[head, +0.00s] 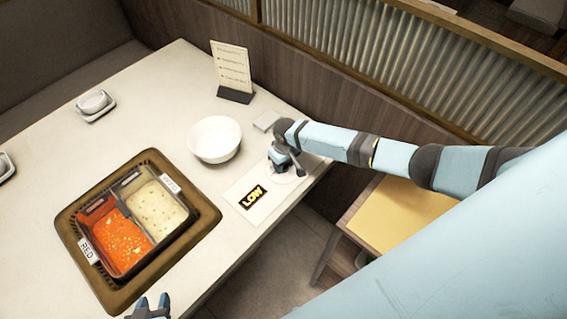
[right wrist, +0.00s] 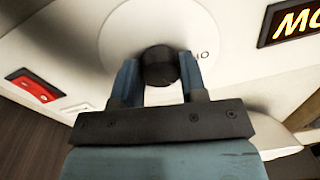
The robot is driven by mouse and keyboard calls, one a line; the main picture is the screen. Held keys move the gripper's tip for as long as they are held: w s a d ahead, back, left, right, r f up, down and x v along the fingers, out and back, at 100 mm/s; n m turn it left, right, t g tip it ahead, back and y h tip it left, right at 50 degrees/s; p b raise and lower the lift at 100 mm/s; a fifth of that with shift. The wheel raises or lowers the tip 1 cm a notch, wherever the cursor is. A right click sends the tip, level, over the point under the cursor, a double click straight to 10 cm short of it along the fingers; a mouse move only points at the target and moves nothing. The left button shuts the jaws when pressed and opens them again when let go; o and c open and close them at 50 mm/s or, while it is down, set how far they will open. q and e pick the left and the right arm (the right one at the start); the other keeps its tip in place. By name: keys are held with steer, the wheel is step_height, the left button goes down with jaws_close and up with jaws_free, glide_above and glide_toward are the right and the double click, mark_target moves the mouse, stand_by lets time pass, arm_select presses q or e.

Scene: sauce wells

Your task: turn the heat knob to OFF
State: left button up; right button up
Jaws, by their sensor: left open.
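The heat knob (right wrist: 159,67) is a round black knob on a pale round dial, seen in the right wrist view. My right gripper (right wrist: 159,75) has a finger on each side of it and looks closed on it. In the head view my right gripper (head: 285,166) is over the panel and hides most of the knob. The display (head: 253,197) beside it reads LOW; it shows upside down and cut off in the right wrist view (right wrist: 293,20). My left gripper (head: 150,309) is open at the bottom edge, away from the panel.
A divided hot pot (head: 158,243) with red and pale broth is set in the table (head: 180,68). A white bowl (head: 214,139) stands close to the panel. A menu stand (head: 233,70) and small dishes (head: 94,103) stand farther back. A red switch (right wrist: 35,86) is near the knob.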

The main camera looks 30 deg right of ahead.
steer(key=shift+n, duration=0.3)
steer(key=n, duration=0.4)
steer(key=shift+w+p, duration=0.1)
steer(key=shift+p, duration=0.25)
steer(key=n, duration=0.5)
steer(key=shift+a, duration=0.1)
steer(key=shift+n, duration=0.4)
steer(key=o, duration=0.9)
steer(key=shift+o, duration=0.2)
step_height(320, 180, up, 14)
steer(key=shift+w+d+b, duration=0.2)
steer(key=shift+w+b, duration=0.1)
